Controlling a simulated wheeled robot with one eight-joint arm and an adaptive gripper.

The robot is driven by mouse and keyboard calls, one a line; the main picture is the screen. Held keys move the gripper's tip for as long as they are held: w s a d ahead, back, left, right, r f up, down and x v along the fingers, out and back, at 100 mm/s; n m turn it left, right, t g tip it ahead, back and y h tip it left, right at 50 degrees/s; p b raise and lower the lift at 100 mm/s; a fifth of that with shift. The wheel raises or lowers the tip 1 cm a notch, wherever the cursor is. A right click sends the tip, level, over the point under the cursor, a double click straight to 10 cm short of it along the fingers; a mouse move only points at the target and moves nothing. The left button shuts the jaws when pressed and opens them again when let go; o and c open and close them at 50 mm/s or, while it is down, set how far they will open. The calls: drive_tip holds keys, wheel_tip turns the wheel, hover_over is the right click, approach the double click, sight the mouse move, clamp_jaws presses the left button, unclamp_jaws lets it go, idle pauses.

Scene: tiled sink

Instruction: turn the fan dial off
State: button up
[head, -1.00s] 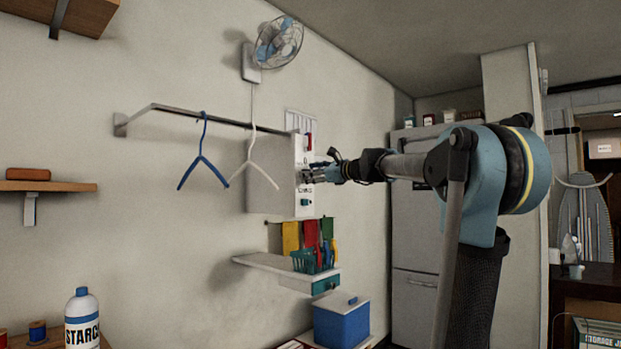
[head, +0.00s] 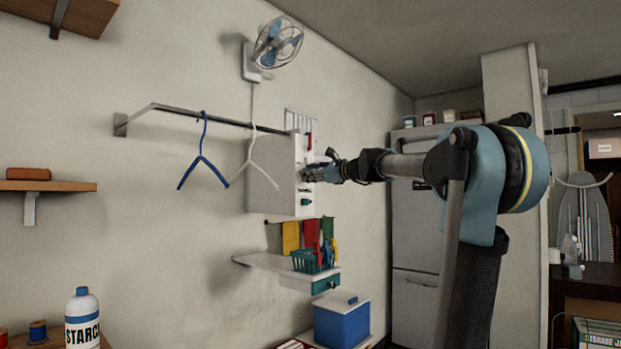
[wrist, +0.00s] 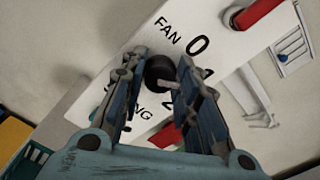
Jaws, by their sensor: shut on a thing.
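The control panel (head: 298,205) is a white box on the wall, and my gripper (head: 315,172) meets its front face from the right. In the wrist view the panel face (wrist: 112,80) is tilted and bears the word FAN and a 0. The round black fan dial (wrist: 160,72) sits beside these marks. My gripper (wrist: 158,64) has one blue finger on each side of the dial and is shut on it. Part of the dial and other marks are hidden by the fingers. The dial's exact setting cannot be read. The wall fan (head: 277,43) is above the panel.
A red lever or handle (wrist: 258,12) sticks out near the dial. A blue hanger (head: 203,155) and a white hanger (head: 252,160) hang from the rail left of the panel. A small shelf (head: 262,262) with a green basket (head: 305,262) lies below.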

drive_tip(key=shift+f+n, duration=0.15)
drive_tip(key=shift+n, duration=5.55)
drive_tip(key=shift+s, duration=0.1)
drive_tip(key=o, duration=1.1)
drive_tip(key=v, duration=1.1)
drive_tip(key=shift+s+d, duration=0.2)
drive_tip(key=shift+d, duration=0.15)
drive_tip(key=shift+f, duration=0.15)
